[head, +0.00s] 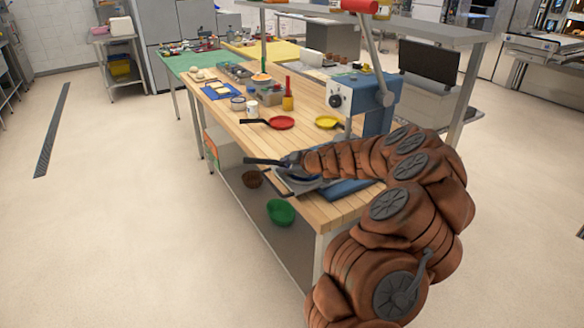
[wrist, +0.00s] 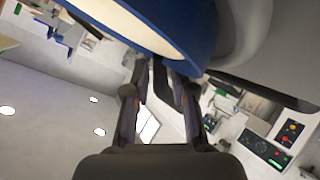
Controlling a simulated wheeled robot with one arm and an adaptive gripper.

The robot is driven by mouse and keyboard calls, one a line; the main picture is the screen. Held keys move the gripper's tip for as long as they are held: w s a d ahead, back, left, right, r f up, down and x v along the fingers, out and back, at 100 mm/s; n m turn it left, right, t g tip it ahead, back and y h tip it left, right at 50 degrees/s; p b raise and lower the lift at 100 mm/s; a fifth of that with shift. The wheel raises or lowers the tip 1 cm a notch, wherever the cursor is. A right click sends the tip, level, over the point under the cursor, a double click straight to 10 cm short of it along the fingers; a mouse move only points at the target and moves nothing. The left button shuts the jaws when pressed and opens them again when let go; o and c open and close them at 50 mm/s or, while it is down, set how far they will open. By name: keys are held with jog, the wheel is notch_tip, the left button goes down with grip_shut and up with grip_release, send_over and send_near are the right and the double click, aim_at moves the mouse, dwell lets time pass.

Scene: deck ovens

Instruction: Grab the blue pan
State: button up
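The blue pan (wrist: 192,50) fills the top of the wrist view close up, as a curved blue rim with a pale surface beside it. In the head view a dark handle (head: 264,162) and a bit of dark blue curve show at the worktable's left edge, beside my gripper (head: 293,160). Much of the pan is hidden there by my arm. In the wrist view the two fingers of my gripper (wrist: 160,95) stand apart, with a dark strip, probably the handle, between them. Gaps show beside the strip. I cannot tell whether a finger touches it.
A red pan (head: 282,122) and a yellow pan (head: 328,122) lie farther back on the wooden worktable (head: 232,125). A blue machine (head: 368,105) stands just behind my arm. A green bowl (head: 281,212) sits on the lower shelf. The floor at left is clear.

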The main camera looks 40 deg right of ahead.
jog(key=shift+c, duration=0.4)
grip_shut()
